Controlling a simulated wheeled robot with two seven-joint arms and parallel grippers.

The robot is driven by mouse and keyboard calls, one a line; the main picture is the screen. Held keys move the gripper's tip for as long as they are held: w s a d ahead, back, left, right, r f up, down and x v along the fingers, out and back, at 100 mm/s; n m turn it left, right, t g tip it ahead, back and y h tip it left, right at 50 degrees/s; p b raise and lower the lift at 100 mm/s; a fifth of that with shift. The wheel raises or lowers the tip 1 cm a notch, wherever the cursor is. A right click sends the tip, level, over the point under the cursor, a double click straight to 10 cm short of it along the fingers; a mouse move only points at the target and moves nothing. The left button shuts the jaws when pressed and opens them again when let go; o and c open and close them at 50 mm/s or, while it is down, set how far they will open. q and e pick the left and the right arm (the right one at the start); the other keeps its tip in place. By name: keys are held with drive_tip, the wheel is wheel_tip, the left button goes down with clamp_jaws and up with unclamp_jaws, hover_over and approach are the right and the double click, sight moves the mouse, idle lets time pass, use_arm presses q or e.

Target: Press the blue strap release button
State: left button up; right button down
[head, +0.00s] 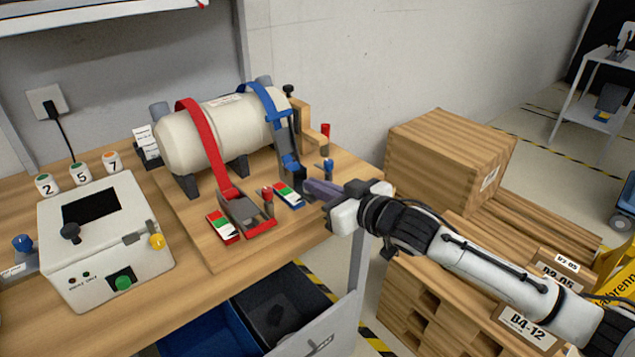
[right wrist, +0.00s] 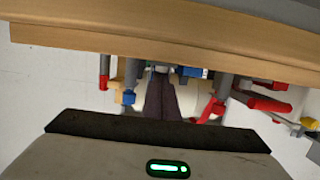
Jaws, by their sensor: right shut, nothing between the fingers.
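A white tank (head: 186,140) lies on the wooden workbench, held by a red strap (head: 205,138) and a blue strap (head: 262,98). The blue strap runs down the tank's right end to a blue buckle part (head: 290,162). A small blue-topped post (head: 328,166) stands just right of the buckle; the wrist view shows a blue-topped post too (right wrist: 128,97). My right gripper (head: 310,188) is shut and empty, its dark fingers pointing left near the blue buckle's lower end. I cannot tell whether they touch it. The fingers (right wrist: 165,95) partly hide the blue fittings. My left gripper is out of view.
A red buckle (head: 245,213) with a red post stands left of my gripper. Labels with red, green and white patches (head: 222,228) lie beside it. A white control box (head: 105,240) is at left. A drawer is open below.

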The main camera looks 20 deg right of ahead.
drive_tip(key=shift+s+f, duration=0.15)
drive_tip(key=shift+f, duration=0.6)
drive_tip(key=shift+r+p, duration=0.35)
drive_tip(key=shift+p, duration=0.1)
wheel_tip(320, 180, up, 4)
drive_tip(key=p, duration=0.4)
drive_tip(key=shift+r, duration=0.25)
drive_tip(key=b+v, duration=0.1)
drive_tip(key=v, duration=0.9)
drive_tip(key=shift+r, duration=0.2)
